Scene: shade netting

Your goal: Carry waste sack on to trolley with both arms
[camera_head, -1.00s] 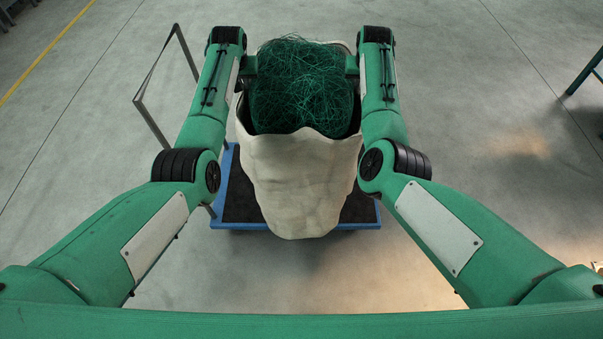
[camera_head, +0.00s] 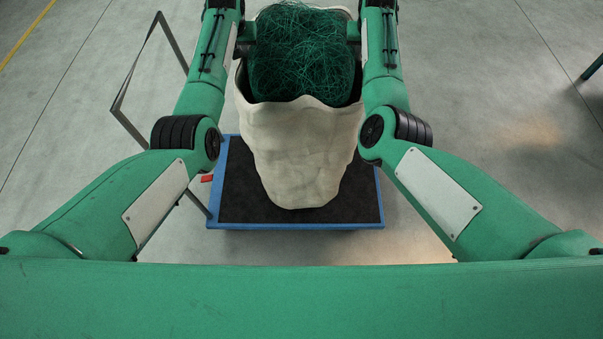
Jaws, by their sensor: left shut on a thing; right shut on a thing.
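The waste sack (camera_head: 300,150) is an off-white, upright bag with an open top, filled with tangled green netting (camera_head: 303,55). It hangs between my two arms at the top middle of the head view. My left gripper (camera_head: 246,42) is shut on the sack's left side near the rim. My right gripper (camera_head: 353,40) is shut on its right side near the rim. The trolley (camera_head: 358,205) has a dark deck with a blue edge and shows below and around the sack. The sack's base overlaps the deck in the picture; I cannot tell whether it touches.
The trolley's grey tube handle (camera_head: 128,85) rises on the left, close to my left arm. A small red part (camera_head: 207,178) shows at the deck's left edge. Grey floor (camera_head: 500,110) is open on the right.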

